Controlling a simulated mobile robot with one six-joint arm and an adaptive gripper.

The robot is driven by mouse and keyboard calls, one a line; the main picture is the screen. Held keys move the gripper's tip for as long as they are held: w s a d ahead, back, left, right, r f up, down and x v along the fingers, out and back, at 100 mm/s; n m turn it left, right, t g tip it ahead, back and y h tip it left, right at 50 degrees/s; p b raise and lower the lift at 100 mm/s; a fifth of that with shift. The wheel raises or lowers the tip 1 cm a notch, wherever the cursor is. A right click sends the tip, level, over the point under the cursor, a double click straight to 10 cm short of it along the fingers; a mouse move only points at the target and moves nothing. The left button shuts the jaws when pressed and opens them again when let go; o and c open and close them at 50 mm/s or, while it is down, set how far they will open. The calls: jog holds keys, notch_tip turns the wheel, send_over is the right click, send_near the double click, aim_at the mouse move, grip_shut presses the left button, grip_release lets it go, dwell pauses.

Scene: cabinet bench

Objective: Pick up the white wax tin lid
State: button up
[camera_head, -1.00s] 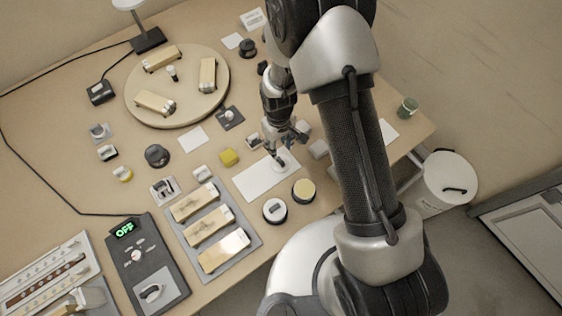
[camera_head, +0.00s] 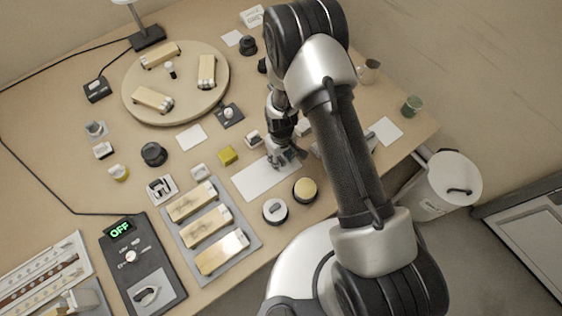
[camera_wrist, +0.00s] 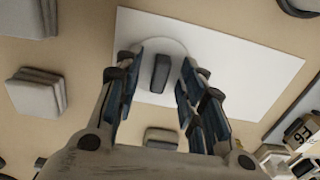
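The white wax tin lid shows in the wrist view as a pale round disc with a dark grey bar-shaped knob (camera_wrist: 160,72). It lies flat on a white sheet (camera_wrist: 235,75). My gripper (camera_wrist: 157,62) is open, with one finger on each side of the knob and gaps visible between fingers and knob. In the head view my gripper (camera_head: 287,160) is low over the white sheet (camera_head: 255,184) and hides most of the lid. An open tin with yellow wax (camera_head: 304,188) stands just in front of the sheet.
A dark tin with a white top and grey handle (camera_head: 275,210) stands left of the yellow tin. A yellow block (camera_head: 228,155) and small grey block (camera_head: 200,171) lie left of the sheet. A tray of wooden blocks (camera_head: 254,244) is nearby.

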jog(key=shift+r, duration=0.1)
jog(key=shift+c, duration=0.4)
grip_shut()
